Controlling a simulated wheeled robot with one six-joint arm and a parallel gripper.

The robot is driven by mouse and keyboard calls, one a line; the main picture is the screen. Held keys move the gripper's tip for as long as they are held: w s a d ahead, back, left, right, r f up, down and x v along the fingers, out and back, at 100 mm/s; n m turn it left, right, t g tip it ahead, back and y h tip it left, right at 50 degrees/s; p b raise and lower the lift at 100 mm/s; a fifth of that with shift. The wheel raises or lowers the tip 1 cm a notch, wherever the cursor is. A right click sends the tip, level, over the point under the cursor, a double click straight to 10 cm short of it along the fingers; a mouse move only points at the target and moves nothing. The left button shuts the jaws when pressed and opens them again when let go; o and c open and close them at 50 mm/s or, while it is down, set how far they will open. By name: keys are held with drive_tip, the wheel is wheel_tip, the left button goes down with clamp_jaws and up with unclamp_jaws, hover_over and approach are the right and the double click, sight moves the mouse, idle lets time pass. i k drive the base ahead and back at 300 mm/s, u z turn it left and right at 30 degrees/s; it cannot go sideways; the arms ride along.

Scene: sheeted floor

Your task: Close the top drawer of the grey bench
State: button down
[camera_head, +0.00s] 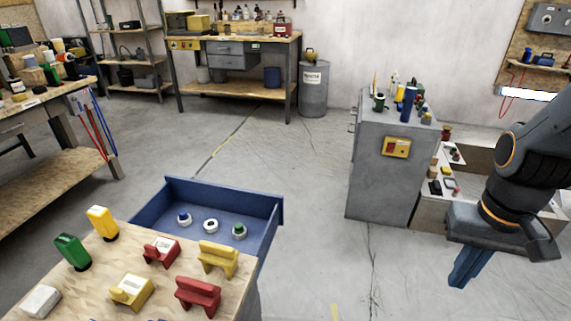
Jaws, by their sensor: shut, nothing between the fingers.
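A blue drawer (272,207) is pulled out from the far side of the near bench. Inside it lie a round blue-and-white piece (184,219), a white ring (210,226) and a green-and-white piece (239,231). The bench has a wooden top (185,262), and a strip of its grey side shows at the right. Any lower drawers are hidden. My gripper (459,283) is at the right, pointing down with its fingers together and empty. It is well to the right of the drawer, not touching it.
Red, yellow and green blocks (198,296) stand on the bench top. A grey cabinet (378,170) stands at centre right, with a low shelf unit behind my arm. A workbench (240,88) and a grey bin (313,90) are at the back. The floor between drawer and cabinet is clear.

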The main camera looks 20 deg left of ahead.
sight(213, 209)
drive_tip(key=i, duration=1)
drive_tip(key=u, duration=0.65)
